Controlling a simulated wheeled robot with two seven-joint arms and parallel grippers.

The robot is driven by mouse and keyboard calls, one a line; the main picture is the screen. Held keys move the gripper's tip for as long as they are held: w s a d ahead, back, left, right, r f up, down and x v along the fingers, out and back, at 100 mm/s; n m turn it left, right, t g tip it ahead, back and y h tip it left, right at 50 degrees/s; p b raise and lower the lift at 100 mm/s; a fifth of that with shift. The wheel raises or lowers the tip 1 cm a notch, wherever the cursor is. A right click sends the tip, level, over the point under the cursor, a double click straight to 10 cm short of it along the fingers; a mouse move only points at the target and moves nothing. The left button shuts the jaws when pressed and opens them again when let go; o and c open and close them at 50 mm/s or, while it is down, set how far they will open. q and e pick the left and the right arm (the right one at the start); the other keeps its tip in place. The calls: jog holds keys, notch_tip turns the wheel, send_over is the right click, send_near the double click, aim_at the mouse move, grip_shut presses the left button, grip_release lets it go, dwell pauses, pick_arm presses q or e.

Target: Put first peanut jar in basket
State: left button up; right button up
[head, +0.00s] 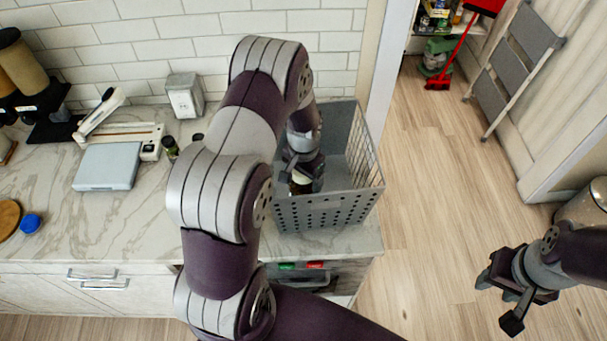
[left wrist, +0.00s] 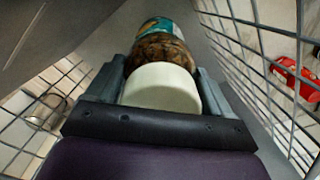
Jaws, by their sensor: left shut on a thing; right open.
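The peanut jar (left wrist: 162,52) has a white lid and brown contents with a teal label. My left gripper (left wrist: 160,85) is shut on it, with one finger on each side near the lid. In the head view my left gripper (head: 302,178) reaches down inside the grey basket (head: 325,212) on the counter; only a small part of the jar shows there, beneath the gripper. I cannot tell whether the jar touches the basket floor. The basket's wire wall (left wrist: 255,60) shows beside the jar in the left wrist view. My right gripper (head: 503,300) is open and empty above the floor at the right.
The basket stands at the counter's right end. A white scale-like box (head: 107,166), a small dark jar (head: 170,148) and a blue lid (head: 30,223) are on the marble counter (head: 130,220). A folded step ladder (head: 515,62) leans at the right.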

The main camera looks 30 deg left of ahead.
pick_arm(q)
jog(key=shift+w+f, duration=0.1)
jog(key=o, duration=1.2)
jog(key=shift+o, duration=0.8)
